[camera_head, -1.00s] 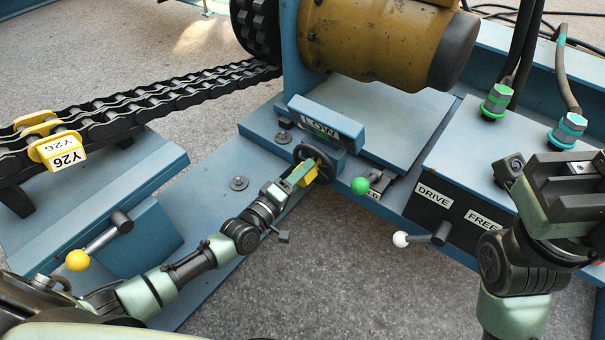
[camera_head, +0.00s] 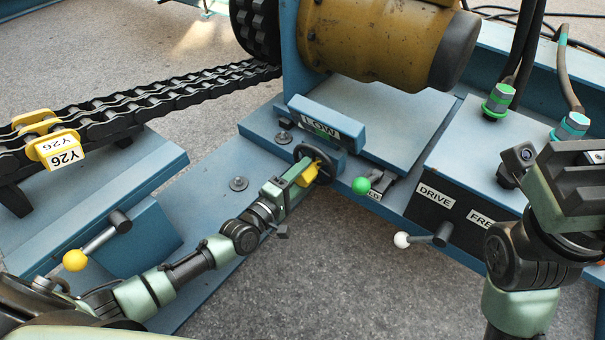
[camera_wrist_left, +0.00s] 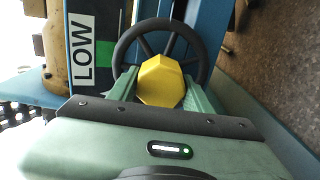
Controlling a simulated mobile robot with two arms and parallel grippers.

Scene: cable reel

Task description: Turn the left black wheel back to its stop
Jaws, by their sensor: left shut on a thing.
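The black wheel (camera_head: 328,162) with a yellow hub (camera_head: 309,174) stands upright at the blue block labelled LOW. My left gripper (camera_head: 303,172) is at the wheel's front, shut on the yellow hub. In the left wrist view the hub (camera_wrist_left: 162,82) sits between the two green fingers, with the dark rim (camera_wrist_left: 121,46) and spokes behind it. The lower part of the rim is hidden by the gripper. My right gripper (camera_head: 582,185) is at the right edge, away from the wheel; its fingertips do not show clearly.
A green-knobbed lever (camera_head: 361,186) stands just right of the wheel. A white-knobbed lever (camera_head: 402,240) is by the DRIVE label, and a yellow-knobbed lever (camera_head: 76,260) is at the lower left. A chain (camera_head: 150,100) with a Y26 tag runs behind my left arm.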

